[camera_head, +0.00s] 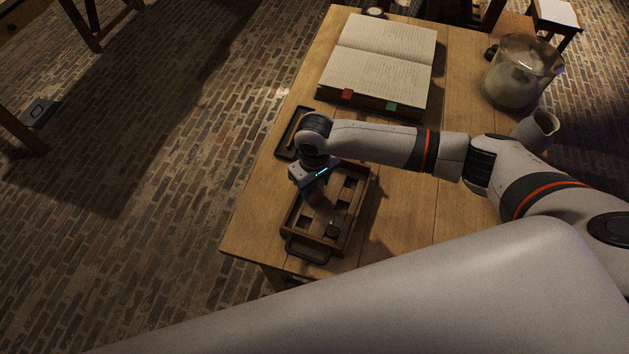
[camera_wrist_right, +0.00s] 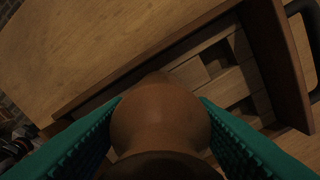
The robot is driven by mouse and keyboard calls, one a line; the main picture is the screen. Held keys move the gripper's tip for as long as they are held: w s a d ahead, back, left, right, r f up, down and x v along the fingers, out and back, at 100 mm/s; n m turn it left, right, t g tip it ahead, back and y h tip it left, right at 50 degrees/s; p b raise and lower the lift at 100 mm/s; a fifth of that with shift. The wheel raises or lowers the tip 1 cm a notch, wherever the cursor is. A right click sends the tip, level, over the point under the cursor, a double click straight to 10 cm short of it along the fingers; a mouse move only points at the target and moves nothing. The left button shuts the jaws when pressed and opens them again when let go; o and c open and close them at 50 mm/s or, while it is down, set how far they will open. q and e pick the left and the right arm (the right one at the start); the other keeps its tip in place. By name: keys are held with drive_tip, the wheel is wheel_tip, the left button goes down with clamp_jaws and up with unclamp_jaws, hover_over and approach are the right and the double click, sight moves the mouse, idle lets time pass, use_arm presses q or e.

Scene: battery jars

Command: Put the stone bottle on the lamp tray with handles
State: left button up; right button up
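The tray is a brown wooden tray (camera_head: 310,237) with slotted compartments and a black handle (camera_head: 308,250) at its near end. My right gripper (camera_head: 318,186) points down over the far left part of the tray. In the right wrist view its teal fingers (camera_wrist_right: 160,125) are closed against both sides of a brown, round-bodied bottle (camera_wrist_right: 158,112), which I take for the stone bottle. The tray wall (camera_wrist_right: 275,65) shows beyond the bottle. The bottle's base is hidden, so I cannot tell whether it touches the tray. My left gripper is out of view.
An open book (camera_head: 385,50) lies behind the tray. A small black tray (camera_head: 288,140) is at the table's left edge, partly behind my arm. A large glass jar (camera_head: 515,80) and a pale jug (camera_head: 537,130) stand at the right.

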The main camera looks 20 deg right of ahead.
drive_tip(key=shift+o, duration=1.4)
wheel_tip(320, 180, up, 12)
drive_tip(key=shift+r+b, duration=0.2)
drive_tip(key=shift+b, duration=0.15)
